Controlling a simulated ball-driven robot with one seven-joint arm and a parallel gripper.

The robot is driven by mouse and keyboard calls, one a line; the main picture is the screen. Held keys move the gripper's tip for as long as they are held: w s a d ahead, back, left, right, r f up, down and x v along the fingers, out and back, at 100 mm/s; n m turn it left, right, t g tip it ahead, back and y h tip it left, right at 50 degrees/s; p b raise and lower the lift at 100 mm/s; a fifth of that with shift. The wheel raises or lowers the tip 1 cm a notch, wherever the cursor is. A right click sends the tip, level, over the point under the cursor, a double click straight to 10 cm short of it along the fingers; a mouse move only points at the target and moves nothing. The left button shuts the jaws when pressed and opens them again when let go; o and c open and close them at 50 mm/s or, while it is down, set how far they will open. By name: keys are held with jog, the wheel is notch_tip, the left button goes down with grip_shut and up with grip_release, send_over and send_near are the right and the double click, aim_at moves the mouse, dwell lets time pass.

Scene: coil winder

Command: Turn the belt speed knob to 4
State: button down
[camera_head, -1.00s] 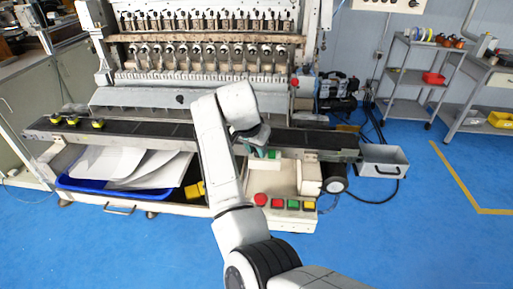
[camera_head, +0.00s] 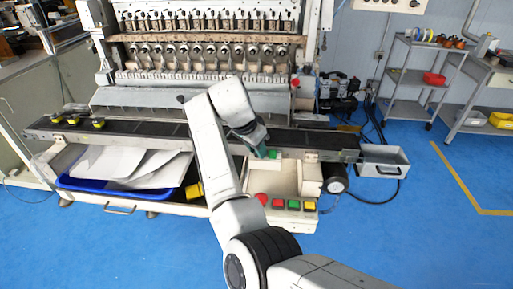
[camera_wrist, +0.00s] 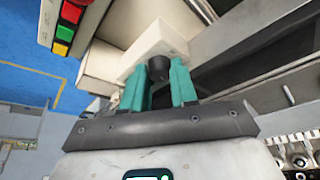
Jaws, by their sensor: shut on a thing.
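The belt speed knob (camera_wrist: 159,67) is a small black round knob on a cream box (camera_wrist: 158,40) in the wrist view. My gripper (camera_wrist: 160,82) has teal fingers, one on each side of the knob, and is shut on it. In the head view my gripper (camera_head: 262,150) is at the control box beside the conveyor, and my arm hides most of it. The knob is hidden in the head view. No scale or number for the knob is readable in either view.
Red, green and yellow buttons (camera_head: 293,205) sit on the front panel. The conveyor belt (camera_head: 150,128) runs behind the gripper, with several dark and yellow parts (camera_head: 73,119) at its left end. A metal bin (camera_head: 384,160) stands at its right end. Blue floor is clear in front.

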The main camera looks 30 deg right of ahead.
jog(key=c, duration=1.2)
grip_release()
jog(key=shift+o, duration=0.2)
